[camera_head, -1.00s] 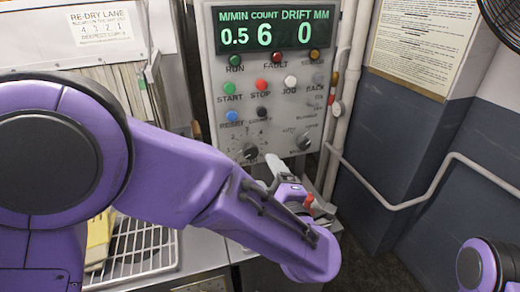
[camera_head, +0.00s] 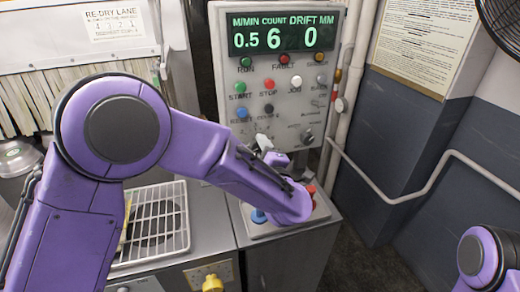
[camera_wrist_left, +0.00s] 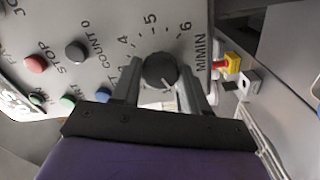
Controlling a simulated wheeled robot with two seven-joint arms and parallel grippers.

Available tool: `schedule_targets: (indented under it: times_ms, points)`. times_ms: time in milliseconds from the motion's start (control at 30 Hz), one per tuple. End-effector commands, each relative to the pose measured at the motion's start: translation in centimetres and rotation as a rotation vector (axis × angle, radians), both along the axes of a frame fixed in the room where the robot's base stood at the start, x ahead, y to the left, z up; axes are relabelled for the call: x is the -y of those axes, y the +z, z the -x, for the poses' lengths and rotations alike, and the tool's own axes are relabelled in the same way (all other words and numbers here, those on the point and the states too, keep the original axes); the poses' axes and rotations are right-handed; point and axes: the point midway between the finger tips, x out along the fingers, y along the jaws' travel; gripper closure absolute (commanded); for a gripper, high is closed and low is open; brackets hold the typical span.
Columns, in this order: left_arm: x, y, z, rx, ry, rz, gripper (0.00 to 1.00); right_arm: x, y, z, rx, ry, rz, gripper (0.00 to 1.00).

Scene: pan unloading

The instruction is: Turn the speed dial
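The speed dial (camera_wrist_left: 160,72) is a round dark knob on the grey panel, within a scale showing 4, 5, 6 and M/MIN in the left wrist view. My left gripper (camera_wrist_left: 160,66) is open, one finger on each side of the dial, with narrow gaps between. In the head view my left gripper (camera_head: 261,143) is at the panel's lower left and hides the dial. The display (camera_head: 284,36) reads 0.5 M/MIN, count 6, drift 0. My right gripper is out of view.
A second knob (camera_head: 307,137) sits right of the dial, below rows of coloured buttons. A red and yellow button (camera_wrist_left: 231,64) is beside the panel. A wire rack (camera_head: 152,226) lies on the counter at lower left. Pipes run along the panel's right.

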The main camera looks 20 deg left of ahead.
Motion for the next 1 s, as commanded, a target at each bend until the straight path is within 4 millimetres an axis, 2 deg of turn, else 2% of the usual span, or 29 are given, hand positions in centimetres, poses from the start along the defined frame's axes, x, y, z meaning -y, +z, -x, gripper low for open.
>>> schedule_targets:
  times_ms: [133,300,400,533,800,833,867,900,1000]
  points:
    - [0.0,-0.2,-0.1,0.015,-0.003,0.019,0.86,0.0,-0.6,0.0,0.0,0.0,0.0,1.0]
    - [0.0,-0.8,-0.2,0.133,-0.004,0.19,0.86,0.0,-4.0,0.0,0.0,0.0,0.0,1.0]
    - [0.1,-0.6,-0.2,0.194,-0.005,0.28,0.86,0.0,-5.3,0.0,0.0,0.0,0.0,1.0]
    - [0.1,0.0,-0.2,0.232,-0.006,0.335,0.86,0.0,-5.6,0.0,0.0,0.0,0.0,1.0]
    - [0.1,0.4,-0.2,0.235,-0.007,0.338,0.86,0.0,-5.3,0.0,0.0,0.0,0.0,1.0]
    - [0.1,0.4,-0.2,0.235,-0.007,0.338,0.46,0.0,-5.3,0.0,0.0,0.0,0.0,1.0]
    - [0.1,0.4,-0.2,0.235,-0.007,0.338,0.36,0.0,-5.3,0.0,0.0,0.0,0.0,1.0]
    - [0.1,0.3,-0.2,0.235,-0.006,0.339,0.32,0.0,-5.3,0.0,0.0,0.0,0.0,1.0]
    - [0.0,0.2,-0.1,0.233,-0.004,0.337,0.32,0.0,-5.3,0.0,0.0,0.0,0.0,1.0]
